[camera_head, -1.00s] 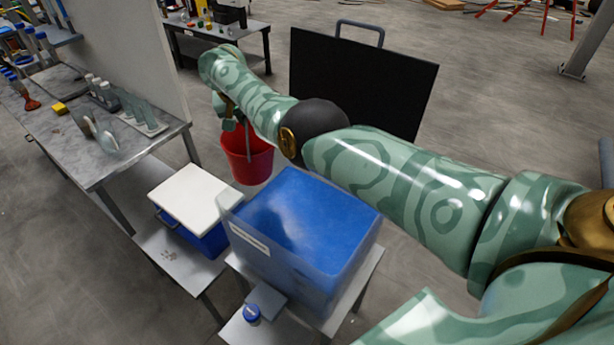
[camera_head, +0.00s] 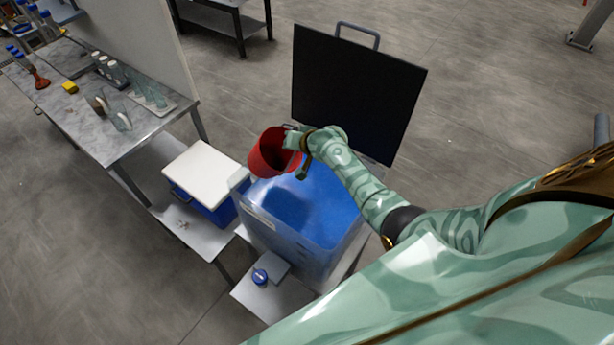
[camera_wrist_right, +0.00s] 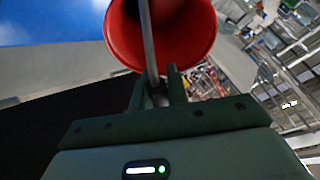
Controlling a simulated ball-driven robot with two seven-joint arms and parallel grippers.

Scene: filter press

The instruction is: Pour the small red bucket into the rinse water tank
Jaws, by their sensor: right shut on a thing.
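The small red bucket (camera_head: 268,154) hangs tilted over the back left part of the rinse water tank (camera_head: 262,225), a box with see-through walls and blue inside. My right gripper (camera_head: 296,142) is shut on the bucket's handle, just right of the bucket. In the right wrist view, the grey handle (camera_wrist_right: 149,45) runs between the fingers of the gripper (camera_wrist_right: 157,90), and the red bucket (camera_wrist_right: 185,40) shows its open mouth. No stream is visible, and I cannot tell what the bucket holds. My left gripper is out of view.
A dark panel (camera_head: 355,85) with a grey handle stands behind the tank. A white-lidded blue cooler (camera_head: 202,172) sits left of it. A bench (camera_head: 75,125) with glassware is at the left.

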